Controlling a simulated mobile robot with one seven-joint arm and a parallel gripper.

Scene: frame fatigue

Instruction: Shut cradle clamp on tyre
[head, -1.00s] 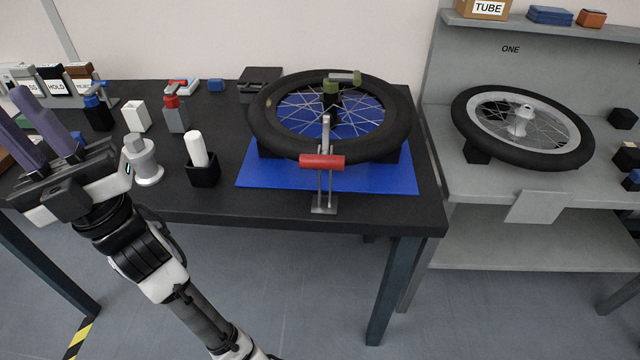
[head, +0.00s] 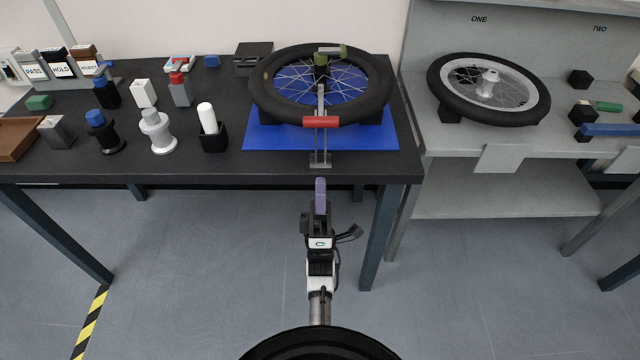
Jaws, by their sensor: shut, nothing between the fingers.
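A black tyre (head: 264,104) on a spoked wheel lies flat on supports over a blue mat (head: 262,138) on the black table. The cradle clamp (head: 320,122) stands at the tyre's front edge. It has a red crossbar handle, grey upright arms and a grey foot at the table's front. Whether its arm presses on the tyre is too small to tell. My gripper (head: 320,190) has purple fingers, seen edge-on. It is shut and empty, just in front of the table edge in the picture, below the clamp foot and apart from the handle.
An olive-handled fitting (head: 330,51) sits at the wheel's hub. A black cup with a white stick (head: 212,130), a white spool (head: 157,132) and several small parts stand to the left. A second wheel (head: 440,90) lies on the grey bench at right. Floor in front is clear.

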